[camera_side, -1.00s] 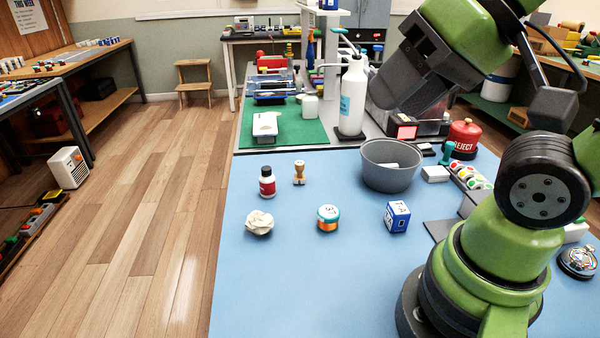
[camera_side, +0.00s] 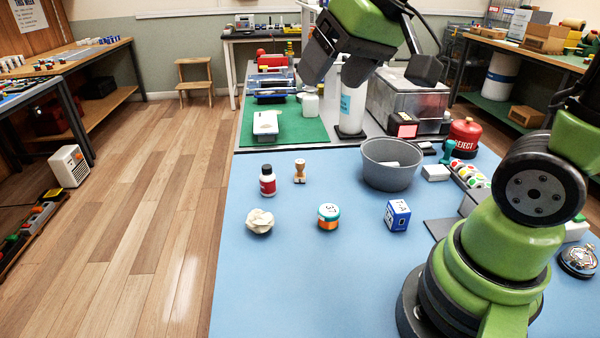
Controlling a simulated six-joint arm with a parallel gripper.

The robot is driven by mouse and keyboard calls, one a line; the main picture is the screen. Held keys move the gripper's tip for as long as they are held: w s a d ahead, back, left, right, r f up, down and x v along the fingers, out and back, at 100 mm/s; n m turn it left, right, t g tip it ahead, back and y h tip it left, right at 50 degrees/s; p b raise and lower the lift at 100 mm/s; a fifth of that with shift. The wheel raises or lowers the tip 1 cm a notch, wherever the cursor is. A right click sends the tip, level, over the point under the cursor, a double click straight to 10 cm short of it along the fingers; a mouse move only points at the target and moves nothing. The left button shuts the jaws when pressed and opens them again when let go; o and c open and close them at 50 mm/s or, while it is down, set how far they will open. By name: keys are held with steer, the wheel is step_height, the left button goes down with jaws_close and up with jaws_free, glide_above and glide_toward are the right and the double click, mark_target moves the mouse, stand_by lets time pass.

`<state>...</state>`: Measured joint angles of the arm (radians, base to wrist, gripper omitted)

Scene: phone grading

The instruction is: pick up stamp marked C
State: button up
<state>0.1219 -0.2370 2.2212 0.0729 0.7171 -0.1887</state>
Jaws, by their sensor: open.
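No letter on the stamp is readable at this size. A teal-handled stamp-like object (camera_side: 447,152) stands at the right, behind the white block; its marking cannot be read. My gripper (camera_side: 331,66) is high above the back of the table, in front of the white spray bottle. It is open, with nothing seen between its fingers, and well apart from the wooden stamp.
The bottle (camera_side: 267,180), crumpled paper (camera_side: 260,221), an orange-and-teal jar (camera_side: 328,216) and a blue box (camera_side: 397,215) stand nearby. A grey bowl (camera_side: 391,177), white spray bottle (camera_side: 353,95) and red reject can (camera_side: 463,135) are behind. The front left mat (camera_side: 270,290) is clear.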

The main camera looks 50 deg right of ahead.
steer(key=w+d+f, duration=0.3)
steer(key=w+f, duration=0.1)
steer(key=w, duration=0.2)
steer(key=n+g+h, duration=0.2)
glide_toward(301, 161)
steer(key=w+f, duration=0.2)
steer(key=x, duration=0.3)
steer(key=shift+s+f, duration=0.15)
steer(key=shift+f, duration=0.35)
steer(key=shift+s+x, duration=0.1)
steer(key=shift+x, duration=1.45)
steer(key=shift+s+x, duration=0.15)
steer(key=shift+x, duration=1.35)
steer(key=shift+f, duration=0.1)
steer(key=c, duration=1)
